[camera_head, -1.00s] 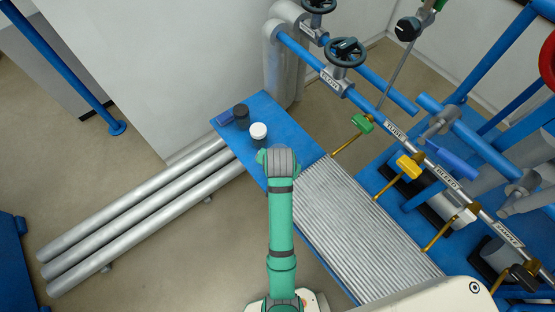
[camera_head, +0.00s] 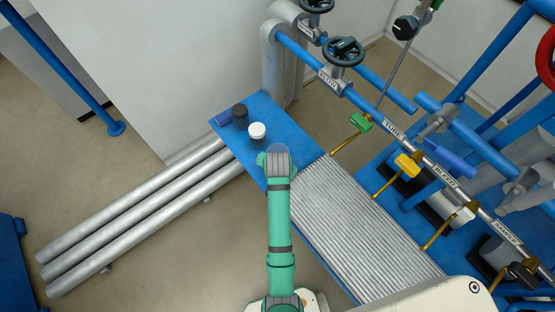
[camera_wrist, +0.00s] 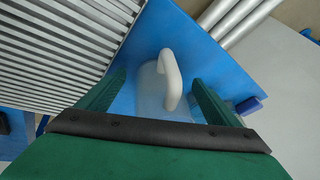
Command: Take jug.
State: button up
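The jug is translucent with a white handle (camera_wrist: 172,80) and stands on the blue tabletop (camera_wrist: 160,25) in the wrist view. In the head view only a faint clear rim of the jug (camera_head: 277,148) shows past my wrist. My gripper (camera_wrist: 159,80) is open, with one green finger on each side of the jug. A strip of blue shows between the left finger and the jug, so that finger is apart from it. Contact on the right side is unclear. The jug's lower part is hidden behind the dark gripper bar.
A white-lidded jar (camera_head: 257,131), a black-lidded jar (camera_head: 240,113) and a small blue object (camera_head: 222,118) stand beyond my gripper. A ribbed grey panel (camera_head: 355,235) adjoins the table. Valves and pipes (camera_head: 385,115) line the right; three grey pipes (camera_head: 130,220) lie left.

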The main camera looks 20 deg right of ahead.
jog(key=c, duration=1.1)
jog(key=shift+w+r, duration=0.1)
